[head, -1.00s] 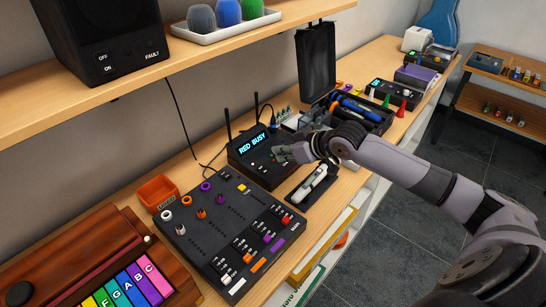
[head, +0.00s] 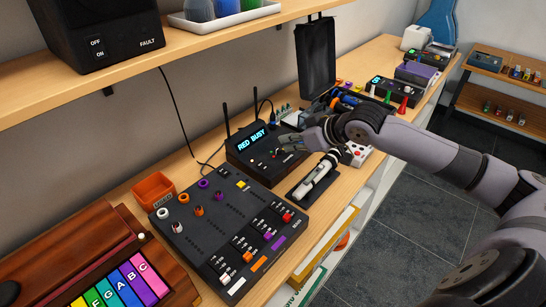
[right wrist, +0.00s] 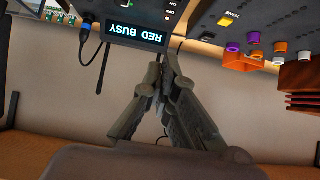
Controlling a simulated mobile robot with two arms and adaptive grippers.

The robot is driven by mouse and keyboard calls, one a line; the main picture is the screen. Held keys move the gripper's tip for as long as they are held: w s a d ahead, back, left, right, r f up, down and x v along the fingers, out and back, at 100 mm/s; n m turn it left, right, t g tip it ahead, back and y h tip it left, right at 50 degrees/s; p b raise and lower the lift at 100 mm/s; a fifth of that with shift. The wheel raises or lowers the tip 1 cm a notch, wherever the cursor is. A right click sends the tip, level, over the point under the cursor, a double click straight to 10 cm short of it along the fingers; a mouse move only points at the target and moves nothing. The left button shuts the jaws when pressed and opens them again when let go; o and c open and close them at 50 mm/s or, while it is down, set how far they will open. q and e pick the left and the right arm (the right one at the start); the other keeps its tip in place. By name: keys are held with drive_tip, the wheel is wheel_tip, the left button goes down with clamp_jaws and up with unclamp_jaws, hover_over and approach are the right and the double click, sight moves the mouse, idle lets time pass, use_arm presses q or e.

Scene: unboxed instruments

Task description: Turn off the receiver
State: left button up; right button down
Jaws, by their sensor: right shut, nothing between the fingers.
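The receiver (head: 243,150) is a black box with two antennas and a lit display reading "RED BUSY". It stands on the bench behind the mixer. In the right wrist view the receiver (right wrist: 150,12) appears upside down at the top, with small ON and OFF labels near its display. My right gripper (head: 283,146) is over the right part of the receiver's top in the head view, hiding some of its controls. In the wrist view my right gripper (right wrist: 160,70) has its fingertips together, empty, just below the display edge. I cannot tell whether it touches. My left gripper is not in view.
A black mixer (head: 205,235) with coloured knobs and sliders lies in front of the receiver, and an orange bin (head: 154,188) is beside it. A white handheld device (head: 318,178) lies on a dark stand. A toolbox with an open lid (head: 316,60) stands behind. A shelf (head: 150,75) overhangs the wall side.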

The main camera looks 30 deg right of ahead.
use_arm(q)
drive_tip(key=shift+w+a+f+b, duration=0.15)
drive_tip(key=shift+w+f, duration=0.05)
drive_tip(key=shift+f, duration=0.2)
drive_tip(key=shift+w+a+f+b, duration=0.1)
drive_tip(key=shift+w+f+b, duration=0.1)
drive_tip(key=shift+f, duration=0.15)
use_arm(e)
drive_tip(key=shift+w+a, duration=0.15)
drive_tip(key=shift+w, duration=0.2)
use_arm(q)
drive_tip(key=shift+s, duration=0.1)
use_arm(e)
drive_tip(key=shift+s, duration=0.1)
drive_tip(key=p, duration=0.3)
hover_over(265, 165)
drive_tip(key=f, duration=0.5)
drive_tip(key=shift+s+f, duration=0.25)
drive_tip(key=shift+f, duration=0.15)
drive_tip(key=f, duration=0.2)
drive_tip(key=shift+w+f+p, duration=0.2)
drive_tip(key=shift+f+p, duration=0.1)
drive_tip(key=shift+f, duration=0.8)
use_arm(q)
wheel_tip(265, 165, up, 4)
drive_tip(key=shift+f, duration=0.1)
use_arm(e)
drive_tip(key=shift+f, duration=0.1)
